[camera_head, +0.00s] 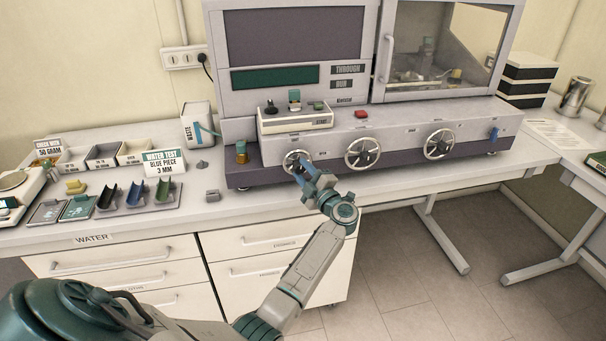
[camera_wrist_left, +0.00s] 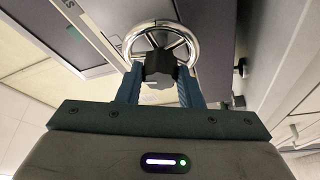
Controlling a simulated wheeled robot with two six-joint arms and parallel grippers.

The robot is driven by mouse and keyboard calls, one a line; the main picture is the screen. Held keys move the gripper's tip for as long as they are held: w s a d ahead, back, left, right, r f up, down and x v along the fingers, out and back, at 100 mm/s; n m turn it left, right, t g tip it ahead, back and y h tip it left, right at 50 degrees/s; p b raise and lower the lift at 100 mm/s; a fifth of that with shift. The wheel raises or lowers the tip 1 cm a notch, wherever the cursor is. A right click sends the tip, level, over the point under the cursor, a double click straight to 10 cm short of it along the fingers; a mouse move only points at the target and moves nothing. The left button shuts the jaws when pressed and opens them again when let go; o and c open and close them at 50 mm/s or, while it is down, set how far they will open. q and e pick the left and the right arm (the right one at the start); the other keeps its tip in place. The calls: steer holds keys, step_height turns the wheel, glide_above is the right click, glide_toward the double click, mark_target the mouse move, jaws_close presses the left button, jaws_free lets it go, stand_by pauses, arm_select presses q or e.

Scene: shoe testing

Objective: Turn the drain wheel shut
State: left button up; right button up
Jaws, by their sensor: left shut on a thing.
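A row of three silver spoked handwheels sits on the front of the grey testing machine. The leftmost wheel (camera_head: 296,157) is at my left gripper (camera_head: 303,170); the label near it is too small to read. In the left wrist view, the shiny wheel rim (camera_wrist_left: 132,38) arches beyond the blue fingers of my left gripper (camera_wrist_left: 160,78). The fingers are closed on the dark hub piece (camera_wrist_left: 160,66) at the wheel's centre. The lower part of the rim is hidden. My right gripper is not in view.
The middle wheel (camera_head: 362,153) and right wheel (camera_head: 439,144) are free, with a blue lever (camera_head: 494,134) farther right. A waste box (camera_head: 198,127) stands left of the machine. Trays and coloured pieces lie on the left table. The floor below the machine's right part is open.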

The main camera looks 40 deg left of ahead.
arm_select(q)
steer(key=shift+n+g+h, duration=0.4)
steer(key=shift+n+g, duration=0.1)
steer(key=shift+n, duration=0.9)
steer(key=o, duration=1)
steer(key=shift+r, duration=0.1)
steer(key=b+v, duration=0.4)
steer(key=v, duration=0.7)
steer(key=shift+a, duration=0.1)
